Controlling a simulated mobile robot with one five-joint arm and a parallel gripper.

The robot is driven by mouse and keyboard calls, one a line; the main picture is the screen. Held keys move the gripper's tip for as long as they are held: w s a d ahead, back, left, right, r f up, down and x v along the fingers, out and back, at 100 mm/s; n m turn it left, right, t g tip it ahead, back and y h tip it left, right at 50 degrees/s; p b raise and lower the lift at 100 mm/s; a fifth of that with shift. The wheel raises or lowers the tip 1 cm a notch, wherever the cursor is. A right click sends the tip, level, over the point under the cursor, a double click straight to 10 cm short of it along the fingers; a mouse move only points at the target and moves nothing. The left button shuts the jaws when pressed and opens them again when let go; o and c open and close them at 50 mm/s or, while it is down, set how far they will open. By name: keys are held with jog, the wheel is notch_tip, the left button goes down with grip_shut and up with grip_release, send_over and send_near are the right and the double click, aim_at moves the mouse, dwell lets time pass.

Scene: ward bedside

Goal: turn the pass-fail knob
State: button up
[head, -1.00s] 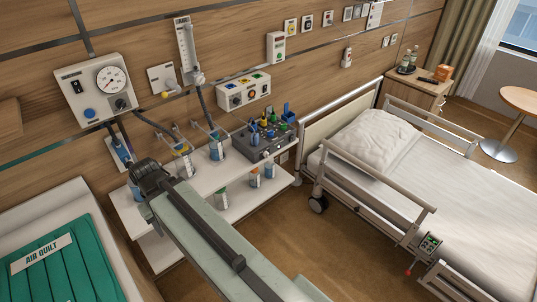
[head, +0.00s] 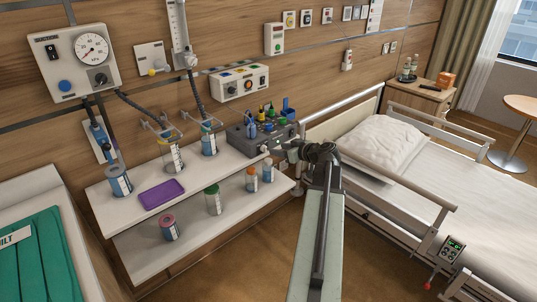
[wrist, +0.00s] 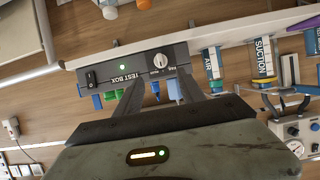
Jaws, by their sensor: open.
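The grey test box (head: 240,140) stands at the right end of the upper shelf in the head view. In the wrist view the test box (wrist: 130,72) appears upside down, with a lit green lamp and a black rocker switch. Its pale round pass-fail knob (wrist: 160,62) shows near the box's right end, with small lettering beside it. My gripper (wrist: 161,76) is open and empty, its two fingers reaching toward the box on either side of the knob's line. I cannot tell whether they touch. In the head view my gripper (head: 272,148) is at the box's front right, partly hidden.
Colored plugs stand on top of the box. The upper shelf (head: 110,208) holds several jars and a purple tray (head: 161,194); more jars stand on the lower shelf. The bed's rail (head: 395,178) is close to my arm's right. A control panel (head: 238,82) hangs above.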

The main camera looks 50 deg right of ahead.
aim_at(265, 149)
jog(key=b+x, duration=0.3)
jog(key=x, duration=0.5)
jog(key=shift+s, duration=0.1)
grip_shut()
